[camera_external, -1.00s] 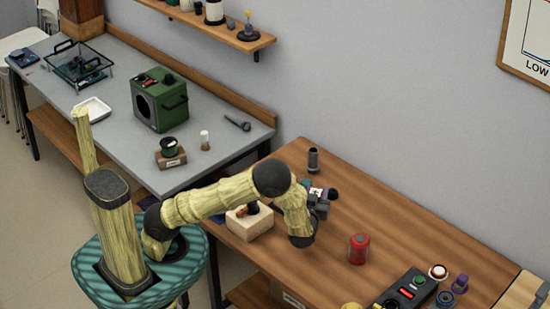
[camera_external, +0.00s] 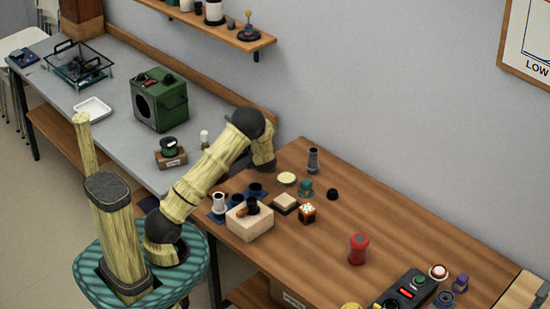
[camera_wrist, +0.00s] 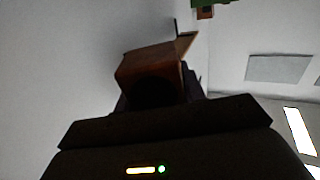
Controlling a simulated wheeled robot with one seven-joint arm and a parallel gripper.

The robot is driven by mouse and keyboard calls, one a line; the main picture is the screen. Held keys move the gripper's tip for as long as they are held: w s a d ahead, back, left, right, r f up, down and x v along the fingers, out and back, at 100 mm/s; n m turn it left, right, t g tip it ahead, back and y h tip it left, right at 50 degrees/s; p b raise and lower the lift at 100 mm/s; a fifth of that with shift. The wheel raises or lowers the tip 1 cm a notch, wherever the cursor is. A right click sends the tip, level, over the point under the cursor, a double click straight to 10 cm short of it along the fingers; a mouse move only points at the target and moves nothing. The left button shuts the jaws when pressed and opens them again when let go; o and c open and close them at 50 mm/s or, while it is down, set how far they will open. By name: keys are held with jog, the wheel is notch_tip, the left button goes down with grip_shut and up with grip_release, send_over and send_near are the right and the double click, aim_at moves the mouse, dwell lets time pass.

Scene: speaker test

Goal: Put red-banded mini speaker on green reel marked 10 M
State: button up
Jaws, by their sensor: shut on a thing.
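In the wrist view my gripper (camera_wrist: 155,102) is dark and shut on a reddish-brown boxy thing (camera_wrist: 148,65) with a dark, shadowed front. It may be the mini speaker; I cannot make out a red band. In the external view the end of my arm is raised above the gap between the two tables, and my gripper and its load are largely hidden behind the wrist. A green reel (camera_external: 168,143) stands on a small brown block with a white label (camera_external: 172,163), near the front of the grey table; its lettering is too small to read. My gripper is apart from it, to its right.
A green box-shaped device (camera_external: 160,100), a white tray (camera_external: 92,110) and a small white-topped bottle (camera_external: 205,138) stand near the reel. The wooden table (camera_external: 400,230) holds several small items, a red can-like thing (camera_external: 358,249) and a black control box (camera_external: 405,292).

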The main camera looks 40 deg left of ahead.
jog(key=s+a+r+n+g+y, duration=0.1)
jog(key=s+a+g, duration=0.15)
jog(key=a, duration=0.45)
jog(key=s+a+n+g, duration=0.1)
jog(key=s+a, duration=0.2)
jog(key=a, duration=0.5)
notch_tip(320, 180, up, 2)
jog(key=n+g+b, duration=0.1)
jog(key=n+g, duration=0.2)
jog(key=g, duration=0.1)
send_over(166, 140)
jog(key=shift+a+r+y, duration=0.1)
jog(key=shift+y, duration=0.2)
jog(key=shift+f+b, duration=0.3)
jog(key=shift+f, duration=2.85)
jog(key=shift+f, duration=1.85)
jog(key=shift+f, duration=0.1)
